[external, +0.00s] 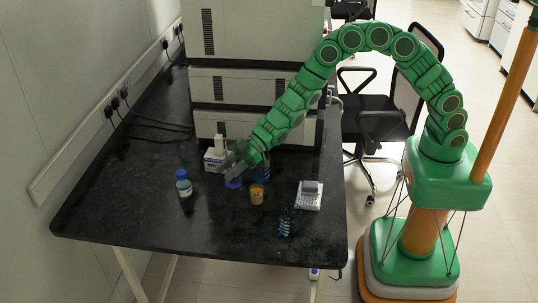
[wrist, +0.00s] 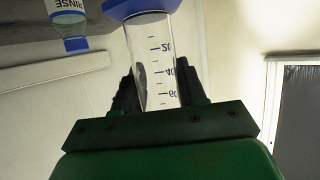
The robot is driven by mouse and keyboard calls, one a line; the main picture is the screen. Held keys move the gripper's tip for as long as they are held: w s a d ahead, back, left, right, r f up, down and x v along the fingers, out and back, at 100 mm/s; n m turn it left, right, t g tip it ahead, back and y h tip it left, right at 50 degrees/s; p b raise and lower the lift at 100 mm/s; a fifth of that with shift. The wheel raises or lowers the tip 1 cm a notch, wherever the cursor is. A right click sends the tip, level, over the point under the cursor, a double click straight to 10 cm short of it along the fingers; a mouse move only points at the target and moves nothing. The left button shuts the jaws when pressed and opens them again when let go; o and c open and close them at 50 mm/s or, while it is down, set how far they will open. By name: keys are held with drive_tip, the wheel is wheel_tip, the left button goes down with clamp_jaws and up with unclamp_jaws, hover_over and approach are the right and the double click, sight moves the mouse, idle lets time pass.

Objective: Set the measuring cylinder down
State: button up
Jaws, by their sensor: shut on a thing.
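The measuring cylinder (wrist: 150,50) is clear with blue marks and a blue base (wrist: 125,7). In the wrist view it stands between the two dark fingers of my gripper (wrist: 157,75), which is shut on it. In the external view my gripper (external: 238,160) is over the black bench, and the blue base (external: 234,183) shows just below it. The rest of the cylinder is mostly hidden there by the gripper. I cannot tell whether the base touches the bench.
On the black bench (external: 140,215), a blue-capped bottle (external: 184,185) stands left of my gripper. An amber jar (external: 257,194), dark blue glassware (external: 287,223) and a white device (external: 308,196) stand to the right. A white box (external: 213,160) and stacked instruments (external: 255,88) are behind. The front-left bench is clear.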

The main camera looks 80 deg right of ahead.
drive_tip(key=shift+w+a+f, duration=0.3)
drive_tip(key=shift+w+f, duration=0.65)
drive_tip(key=shift+f, duration=0.15)
drive_tip(key=shift+w+a+f, duration=0.3)
drive_tip(key=shift+w+f, duration=0.65)
drive_tip(key=shift+f, duration=0.1)
drive_tip(key=shift+w+a+f, duration=0.3)
drive_tip(key=shift+w+f, duration=0.65)
drive_tip(key=shift+f, duration=1.6)
drive_tip(key=shift+f, duration=0.1)
drive_tip(key=o, duration=1.1)
